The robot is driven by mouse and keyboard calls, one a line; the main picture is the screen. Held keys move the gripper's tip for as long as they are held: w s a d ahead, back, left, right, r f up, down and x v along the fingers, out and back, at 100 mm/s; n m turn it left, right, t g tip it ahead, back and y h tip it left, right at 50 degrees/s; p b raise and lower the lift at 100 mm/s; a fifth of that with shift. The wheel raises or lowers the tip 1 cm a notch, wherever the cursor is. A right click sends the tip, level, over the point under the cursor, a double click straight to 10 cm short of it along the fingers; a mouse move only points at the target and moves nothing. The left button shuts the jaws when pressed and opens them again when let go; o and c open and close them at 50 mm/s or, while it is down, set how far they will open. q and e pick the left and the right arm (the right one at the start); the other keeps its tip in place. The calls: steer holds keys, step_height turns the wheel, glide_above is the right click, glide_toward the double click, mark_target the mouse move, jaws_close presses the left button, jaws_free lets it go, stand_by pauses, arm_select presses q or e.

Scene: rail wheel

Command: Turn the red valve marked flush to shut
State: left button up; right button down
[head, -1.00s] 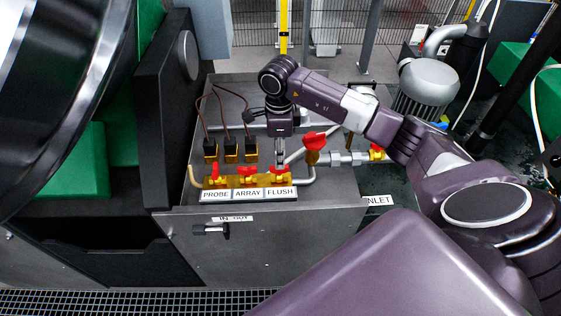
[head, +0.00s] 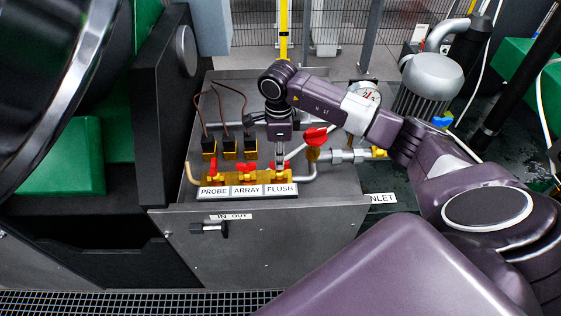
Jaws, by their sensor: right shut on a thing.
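The flush valve (head: 284,176) is the rightmost of three brass valves in a row, above the white FLUSH label (head: 281,189). My right gripper (head: 280,163) reaches down from above and is shut on its red handle. The fingers hide most of the handle, so its exact angle is hard to tell. The red handles of the array valve (head: 247,166) and the probe valve (head: 213,167) stand to its left, clear of the gripper. My left gripper is not in view.
A larger red handle (head: 315,137) stands close to the right of my gripper. Three brass blocks with brown cables (head: 229,150) sit behind the valves. A pipe with a yellow valve (head: 378,152) runs right. The grey cabinet top is bare at front right.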

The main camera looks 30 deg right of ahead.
steer(key=m, duration=0.4)
steer(key=shift+m, duration=0.3)
steer(key=shift+p, duration=0.3)
steer(key=m, duration=0.4)
steer(key=shift+m+p, duration=0.3)
steer(key=shift+p, duration=0.05)
